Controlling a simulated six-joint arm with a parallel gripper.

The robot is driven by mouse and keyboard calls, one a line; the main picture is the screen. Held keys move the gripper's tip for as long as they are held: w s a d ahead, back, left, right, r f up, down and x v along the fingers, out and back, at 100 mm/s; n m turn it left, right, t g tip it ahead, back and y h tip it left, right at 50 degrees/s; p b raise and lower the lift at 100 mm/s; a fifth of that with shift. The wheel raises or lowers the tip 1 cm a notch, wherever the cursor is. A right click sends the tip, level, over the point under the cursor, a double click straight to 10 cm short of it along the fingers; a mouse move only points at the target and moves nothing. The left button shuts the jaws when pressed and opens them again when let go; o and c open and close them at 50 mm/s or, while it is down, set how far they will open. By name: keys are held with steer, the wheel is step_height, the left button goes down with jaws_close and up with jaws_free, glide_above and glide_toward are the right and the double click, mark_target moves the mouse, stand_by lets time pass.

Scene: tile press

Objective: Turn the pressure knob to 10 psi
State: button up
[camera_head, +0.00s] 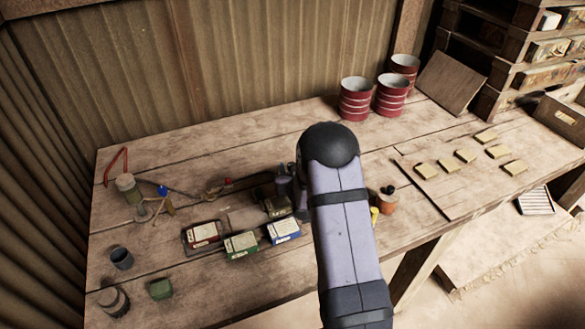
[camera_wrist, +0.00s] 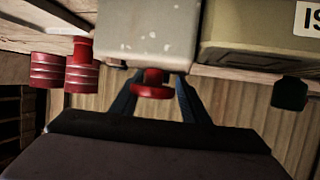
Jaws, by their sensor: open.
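A red round knob (camera_wrist: 151,91), which looks like the pressure knob, sits against the edge of a pale grey box (camera_wrist: 147,28) in the wrist view. My gripper (camera_wrist: 157,82) is open, with one dark blue finger on each side of the knob. I cannot tell whether the fingers touch it. No scale or psi marking is readable. In the head view my arm covers the middle of the bench, and the gripper and knob are hidden behind it.
An olive box (camera_wrist: 245,40) with a partly visible label is beside the grey box. Red cans (camera_head: 355,98) stand at the back of the bench (camera_head: 245,150). Small boxes (camera_head: 240,245) lie left of my arm. Tan tiles (camera_head: 465,156) lie on the right.

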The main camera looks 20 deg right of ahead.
steer(key=shift+b+v, duration=1.05)
steer(key=shift+v, duration=2.65)
